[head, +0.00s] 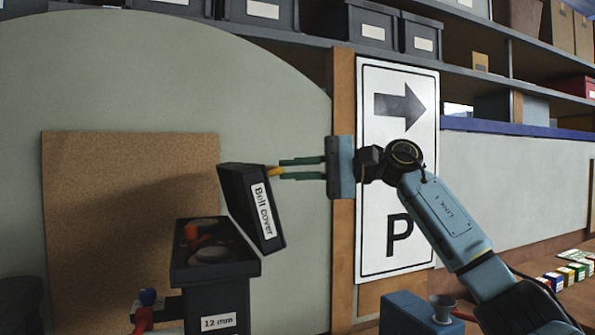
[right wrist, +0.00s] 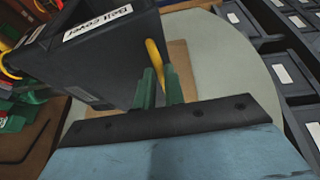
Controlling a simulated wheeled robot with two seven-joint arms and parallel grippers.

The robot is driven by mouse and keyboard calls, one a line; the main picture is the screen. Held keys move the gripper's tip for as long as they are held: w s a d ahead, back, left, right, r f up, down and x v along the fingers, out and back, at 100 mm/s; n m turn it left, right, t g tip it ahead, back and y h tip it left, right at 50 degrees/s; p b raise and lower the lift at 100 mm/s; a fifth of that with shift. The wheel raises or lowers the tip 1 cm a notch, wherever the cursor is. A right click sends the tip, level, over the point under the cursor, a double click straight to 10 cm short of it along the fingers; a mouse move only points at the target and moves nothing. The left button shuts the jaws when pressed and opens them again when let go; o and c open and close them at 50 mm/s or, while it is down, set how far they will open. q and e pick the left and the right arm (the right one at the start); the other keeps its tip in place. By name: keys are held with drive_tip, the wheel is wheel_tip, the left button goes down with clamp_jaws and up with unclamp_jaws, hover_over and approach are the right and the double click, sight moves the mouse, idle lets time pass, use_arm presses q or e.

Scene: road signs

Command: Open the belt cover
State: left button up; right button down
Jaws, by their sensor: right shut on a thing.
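The belt cover (head: 240,205) is a dark box-like lid with a white "Belt cover" label. It stands tilted up above the right side of a dark machine head (head: 215,270), whose top with pulleys shows. My right gripper (head: 283,173) comes in from the right, its green fingers shut on the yellow handle (head: 273,172) at the cover's upper edge. In the right wrist view the fingers (right wrist: 160,88) are around the yellow handle (right wrist: 154,62), beside the dark cover (right wrist: 100,55). My left gripper is not in view.
A white parking sign (head: 397,240) stands behind my right arm. A cork board (head: 100,220) is at the back left. Shelves with dark bins (head: 372,28) run along the top. A blue-grey block with a funnel (head: 415,312) is at the lower right.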

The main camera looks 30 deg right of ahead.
drive_tip(key=c, duration=1.5)
unclamp_jaws()
drive_tip(key=b+v, duration=0.2)
drive_tip(key=v, duration=1.1)
drive_tip(key=shift+s+d, duration=0.1)
drive_tip(key=shift+d, duration=0.1)
